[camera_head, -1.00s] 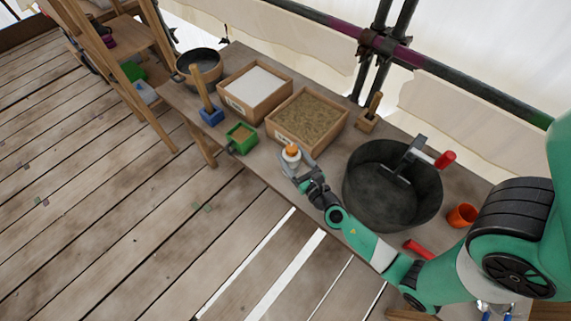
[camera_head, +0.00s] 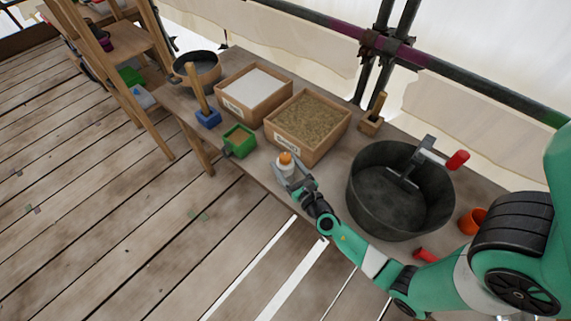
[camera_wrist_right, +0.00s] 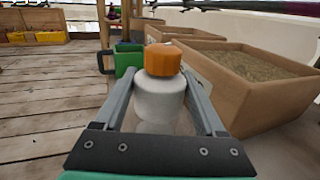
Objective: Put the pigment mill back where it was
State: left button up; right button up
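The pigment mill (camera_head: 285,161), which I take to be the small white bottle-like body with an orange cap, is upright in my right gripper (camera_head: 286,173) near the bench's front edge. In the right wrist view the mill (camera_wrist_right: 159,92) stands between the two grey fingers (camera_wrist_right: 158,95), which meet its sides. Its lower part is partly hidden by the gripper. I cannot tell whether its base touches the bench. My left gripper is not in view.
A green box (camera_head: 240,140) is left of the mill, and a wooden sand crate (camera_head: 291,146) is behind it. A large black tub (camera_head: 400,222) with a red-handled crank is to the right. An orange pot (camera_head: 472,221) and red cylinder (camera_head: 425,255) lie further right.

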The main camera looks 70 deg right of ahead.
jog(key=o, duration=0.4)
jog(key=shift+c, duration=0.2)
jog(key=shift+r, duration=0.15)
jog(key=p+v, duration=0.1)
jog(key=v, duration=1.1)
